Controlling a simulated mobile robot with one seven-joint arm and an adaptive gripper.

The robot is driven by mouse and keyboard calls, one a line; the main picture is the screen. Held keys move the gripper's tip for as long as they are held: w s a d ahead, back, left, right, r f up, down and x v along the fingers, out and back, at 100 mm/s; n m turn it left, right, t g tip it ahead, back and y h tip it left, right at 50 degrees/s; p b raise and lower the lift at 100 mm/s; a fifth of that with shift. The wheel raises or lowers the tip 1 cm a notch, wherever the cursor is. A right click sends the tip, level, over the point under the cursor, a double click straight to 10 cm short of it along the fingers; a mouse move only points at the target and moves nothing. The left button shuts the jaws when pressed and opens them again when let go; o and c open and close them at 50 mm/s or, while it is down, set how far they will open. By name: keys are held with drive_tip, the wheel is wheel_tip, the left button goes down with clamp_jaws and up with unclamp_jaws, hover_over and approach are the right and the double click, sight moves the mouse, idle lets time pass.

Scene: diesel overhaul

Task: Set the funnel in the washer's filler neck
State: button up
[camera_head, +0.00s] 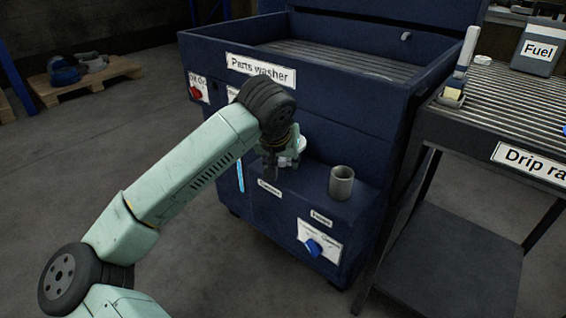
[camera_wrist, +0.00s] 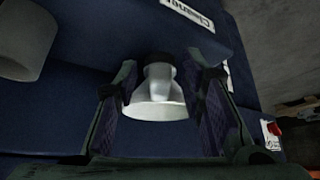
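The white funnel (camera_wrist: 156,98) shows in the wrist view with its wide rim toward the camera and its narrow end toward a dark round piece (camera_wrist: 160,59), apparently the filler neck. I cannot tell how deep the spout sits. In the head view the funnel (camera_head: 301,145) is partly hidden behind my gripper (camera_head: 280,166), above the ledge's "Cleaner" label. My gripper's fingers (camera_wrist: 164,95) stand wide apart on either side of the funnel and appear open, without clear contact. The blue parts washer (camera_head: 345,110) carries the ledge.
A grey hollow cylinder (camera_head: 341,183) stands on the same ledge to the right; it also shows in the wrist view (camera_wrist: 25,45). A blue knob (camera_head: 314,248) is on the front panel. The drip rack (camera_head: 510,110) stands at right, with a fuel can (camera_head: 538,48).

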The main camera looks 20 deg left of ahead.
drive_tip(key=a+v, duration=0.1)
drive_tip(key=v, duration=0.9)
drive_tip(key=shift+d, duration=0.45)
drive_tip(key=shift+s+r, duration=0.1)
drive_tip(key=shift+r, duration=0.05)
idle(0.8)
